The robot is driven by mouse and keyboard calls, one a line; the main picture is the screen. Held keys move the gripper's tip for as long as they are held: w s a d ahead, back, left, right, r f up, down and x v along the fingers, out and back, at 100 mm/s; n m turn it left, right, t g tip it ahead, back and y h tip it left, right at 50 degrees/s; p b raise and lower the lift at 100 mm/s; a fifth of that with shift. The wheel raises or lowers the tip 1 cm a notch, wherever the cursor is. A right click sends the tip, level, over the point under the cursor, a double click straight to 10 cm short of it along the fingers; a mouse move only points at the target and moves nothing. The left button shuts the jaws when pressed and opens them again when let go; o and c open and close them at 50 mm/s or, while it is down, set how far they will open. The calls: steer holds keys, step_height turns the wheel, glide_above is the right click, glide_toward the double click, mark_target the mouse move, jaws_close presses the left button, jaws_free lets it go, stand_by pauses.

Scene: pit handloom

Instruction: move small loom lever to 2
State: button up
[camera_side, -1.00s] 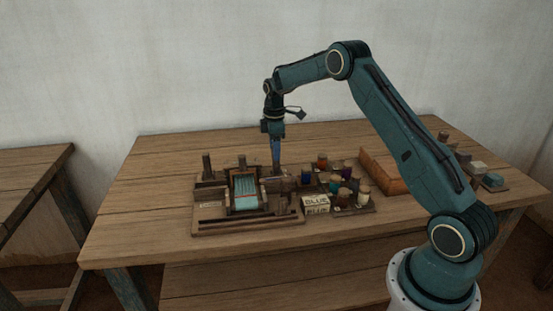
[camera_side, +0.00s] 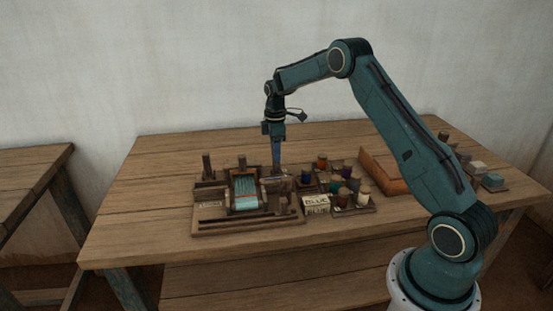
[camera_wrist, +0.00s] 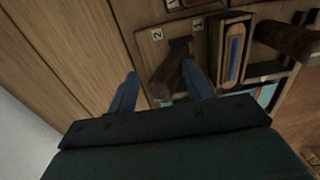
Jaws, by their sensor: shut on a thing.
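The small loom lever (camera_wrist: 172,70) is a dark brown wooden bar on the loom's board, seen in the wrist view between my two blue fingers. My gripper (camera_wrist: 160,68) is shut on it, with the right finger close against its side. A small tag reading 2 (camera_wrist: 157,35) lies just beyond the lever, and another tag (camera_wrist: 197,24) sits to its right. In the side view my gripper (camera_side: 277,170) points down at the right side of the small loom (camera_side: 205,227), and the lever is hard to make out there.
Several dye jars (camera_side: 322,162) stand close to the right of the loom, with a BLUE label block (camera_side: 316,203) in front. A wooden tray (camera_side: 383,175) lies farther right. The table (camera_side: 150,190) is clear on the left.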

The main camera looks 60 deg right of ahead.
steer(key=shift+d, duration=0.1)
steer(key=shift+r, duration=3.3)
steer(key=shift+r, duration=0.1)
steer(key=shift+a+r, duration=0.25)
steer(key=shift+a, duration=0.1)
steer(key=s+a+r+m+t, duration=0.3)
steer(key=s+a+r+m, duration=0.1)
steer(key=s+a+r, duration=1.15)
steer(key=s+a+m+t, duration=0.1)
steer(key=s+a+m, duration=0.1)
steer(key=s, duration=0.8)
steer(key=s+a+f+m+t, duration=0.1)
steer(key=s+a+m, duration=0.2)
steer(key=s, duration=0.7)
steer(key=shift+s+a+t, duration=0.15)
steer(key=shift+a+t, duration=0.15)
steer(key=shift+a, duration=0.65)
